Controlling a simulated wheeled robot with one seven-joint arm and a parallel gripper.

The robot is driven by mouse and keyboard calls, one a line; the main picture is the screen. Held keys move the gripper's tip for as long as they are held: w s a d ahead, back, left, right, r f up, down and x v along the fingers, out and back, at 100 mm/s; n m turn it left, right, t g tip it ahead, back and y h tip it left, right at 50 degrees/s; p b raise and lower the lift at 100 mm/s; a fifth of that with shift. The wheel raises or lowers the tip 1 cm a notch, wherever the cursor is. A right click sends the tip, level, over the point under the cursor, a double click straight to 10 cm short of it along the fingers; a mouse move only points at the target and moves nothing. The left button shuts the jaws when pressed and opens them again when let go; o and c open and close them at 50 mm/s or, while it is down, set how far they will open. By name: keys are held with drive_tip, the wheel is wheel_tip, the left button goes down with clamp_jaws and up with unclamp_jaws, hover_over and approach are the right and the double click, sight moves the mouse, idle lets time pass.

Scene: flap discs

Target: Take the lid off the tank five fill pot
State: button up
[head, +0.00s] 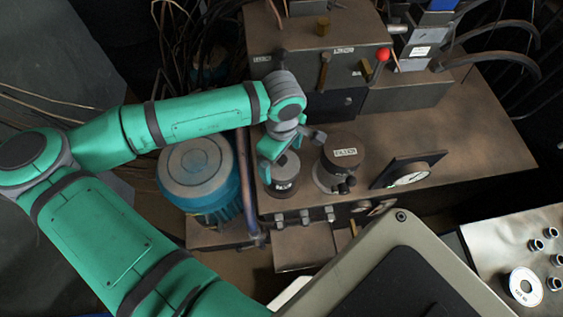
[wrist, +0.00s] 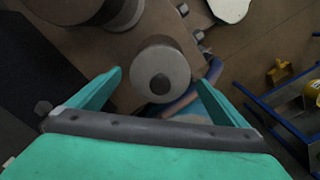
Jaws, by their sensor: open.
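A small dark round pot (head: 283,185) stands at the front left edge of the brown machine top, beside a larger dark cylinder (head: 343,160). I cannot read the labels on either. In the wrist view the fingers of my gripper (wrist: 159,82) lie on either side of the lid, apart from the knob.
A blue motor-like drum (head: 196,178) stands left of the pot. A tilted gauge (head: 408,175) sits to the right. A red-knobbed lever (head: 382,56) and upright blocks stand behind. A tray (head: 490,250) with small metal parts is at lower right.

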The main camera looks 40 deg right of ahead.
drive_tip(key=shift+c, duration=0.6)
drive_tip(key=c, duration=1.1)
